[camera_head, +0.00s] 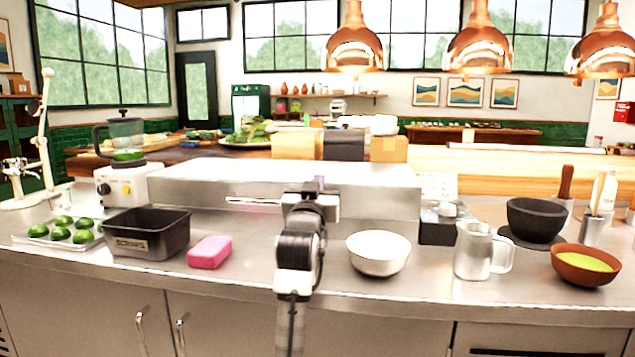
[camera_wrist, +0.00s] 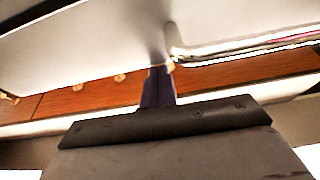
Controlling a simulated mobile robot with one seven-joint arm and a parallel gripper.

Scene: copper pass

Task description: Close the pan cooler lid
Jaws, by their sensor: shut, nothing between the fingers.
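The pan cooler lid (camera_head: 250,173) is a broad pale metal panel on top of the steel cooler at the back of the counter. A bright bar handle (camera_head: 250,201) runs along its front, left of my arm. My gripper (camera_head: 319,183) is at the lid's front edge, mostly hidden behind my wrist. In the wrist view, the shut, empty fingers (camera_wrist: 157,88) reach up to a pale panel (camera_wrist: 90,40), with a shiny bar (camera_wrist: 240,45) to their right. I cannot tell whether they touch it. Whether the lid sits fully down is not clear.
A black scraps bin (camera_head: 150,235), pink sponge (camera_head: 209,252) and tray of limes (camera_head: 35,238) are left. A white bowl (camera_head: 378,254), metal jug (camera_head: 474,251), dark mortar (camera_head: 536,218) and brown bowl (camera_head: 585,267) are right. A blender (camera_head: 125,165) stands beside the cooler.

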